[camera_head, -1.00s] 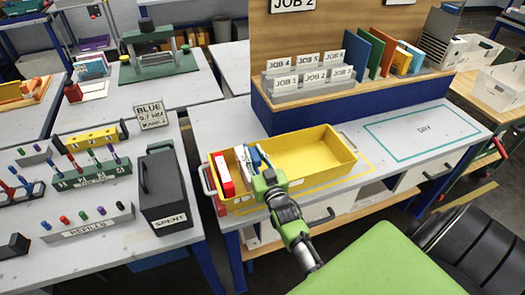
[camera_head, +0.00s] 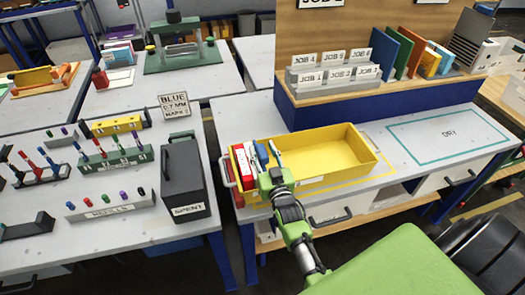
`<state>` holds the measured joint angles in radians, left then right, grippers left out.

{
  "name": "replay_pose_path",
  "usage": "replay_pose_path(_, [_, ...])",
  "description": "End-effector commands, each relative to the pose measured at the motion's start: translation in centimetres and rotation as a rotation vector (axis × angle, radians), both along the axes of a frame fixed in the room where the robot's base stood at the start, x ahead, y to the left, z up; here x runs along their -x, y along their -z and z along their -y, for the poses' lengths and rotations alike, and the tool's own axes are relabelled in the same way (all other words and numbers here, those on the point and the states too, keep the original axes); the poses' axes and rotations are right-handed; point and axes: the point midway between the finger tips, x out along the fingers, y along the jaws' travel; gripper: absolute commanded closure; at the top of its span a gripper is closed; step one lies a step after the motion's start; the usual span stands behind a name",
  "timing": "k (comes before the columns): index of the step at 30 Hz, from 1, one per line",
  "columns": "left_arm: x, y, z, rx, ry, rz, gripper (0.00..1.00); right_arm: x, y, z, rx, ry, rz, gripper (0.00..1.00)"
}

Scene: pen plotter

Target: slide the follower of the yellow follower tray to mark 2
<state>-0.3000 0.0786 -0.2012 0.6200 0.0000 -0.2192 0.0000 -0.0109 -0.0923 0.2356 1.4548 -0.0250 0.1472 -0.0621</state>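The yellow tray (camera_head: 345,150) stands on the near edge of the bench, with grey handles at its ends. At its left end, red and white upright pieces (camera_head: 243,165) stand beside blue and white slim pieces (camera_head: 262,155). I cannot tell which piece is the follower, and no marks are readable on the tray. My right gripper (camera_head: 272,180) is at the tray's front wall, just right of these pieces. It overlaps the wall in view; whether it touches anything, and whether its fingers are open, is unclear. My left gripper is not in view.
A sign (camera_head: 174,106) reads BLUE, 0.7 MM, MARK 2. A dark SPENT box (camera_head: 183,185) stands on the left bench, beside refill racks (camera_head: 105,205). A teal outline marked DRY (camera_head: 450,135) is bare, right of the tray. A job rack (camera_head: 333,75) stands behind.

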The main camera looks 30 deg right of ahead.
Motion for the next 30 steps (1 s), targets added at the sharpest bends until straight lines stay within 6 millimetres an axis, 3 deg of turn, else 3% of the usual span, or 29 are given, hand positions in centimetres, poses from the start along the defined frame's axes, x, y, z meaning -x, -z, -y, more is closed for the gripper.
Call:
replay_pose_path(5, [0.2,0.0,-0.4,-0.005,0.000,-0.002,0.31,1.2,0.1,-0.3,0.000,0.000,-0.002,0.62])
replay_pose_path(18, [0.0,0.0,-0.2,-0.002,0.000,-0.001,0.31,9.6,0.1,-2.4,0.000,-0.001,-0.004,0.62])
replay_pose_path(24, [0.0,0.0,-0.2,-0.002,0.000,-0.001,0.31,11.4,0.0,-2.9,0.001,-0.001,0.000,0.62])
replay_pose_path(30, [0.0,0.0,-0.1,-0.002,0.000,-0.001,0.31,11.6,0.0,-2.9,0.001,-0.001,0.000,0.62])
